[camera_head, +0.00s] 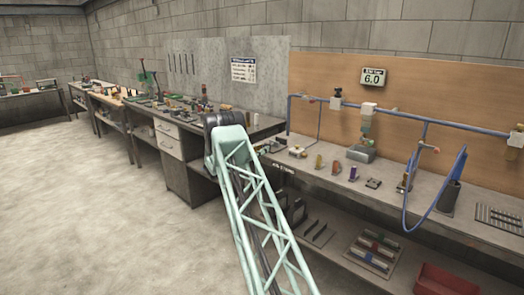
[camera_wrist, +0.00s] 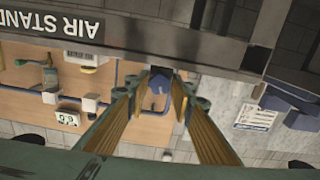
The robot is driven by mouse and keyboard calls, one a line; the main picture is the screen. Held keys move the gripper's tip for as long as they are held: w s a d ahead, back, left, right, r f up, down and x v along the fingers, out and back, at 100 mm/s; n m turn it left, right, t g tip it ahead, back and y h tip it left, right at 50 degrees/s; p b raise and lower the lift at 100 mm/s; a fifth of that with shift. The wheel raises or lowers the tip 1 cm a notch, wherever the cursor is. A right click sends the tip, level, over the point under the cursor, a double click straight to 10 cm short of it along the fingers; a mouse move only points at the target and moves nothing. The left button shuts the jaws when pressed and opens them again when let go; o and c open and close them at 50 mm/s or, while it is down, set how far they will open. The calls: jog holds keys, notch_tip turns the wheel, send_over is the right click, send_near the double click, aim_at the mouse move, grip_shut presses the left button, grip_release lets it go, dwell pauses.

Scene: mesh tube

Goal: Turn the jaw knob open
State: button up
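In the wrist view, which is upside down, a small dark blue part (camera_wrist: 158,86), possibly the jaw knob, shows between the fingertips. Whether it touches them, or is further off, I cannot tell. My gripper (camera_wrist: 161,92) has its two long brown-padded fingers apart, with a gap between the tips. In the head view my pale green truss arm rises from the bottom middle, and my gripper is hidden behind it. I cannot make out a jaw knob for certain in the head view.
The bench (camera_head: 330,182) with the air-stand label runs along the right. It carries a grey press-like device (camera_head: 361,152) and small coloured parts. A red bin (camera_head: 446,281) sits below. The left floor is clear.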

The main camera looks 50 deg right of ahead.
jog(key=c, duration=0.4)
jog(key=shift+n, duration=0.4)
jog(key=shift+n, duration=1.9)
jog(key=o, duration=0.8)
jog(key=shift+m, duration=0.6)
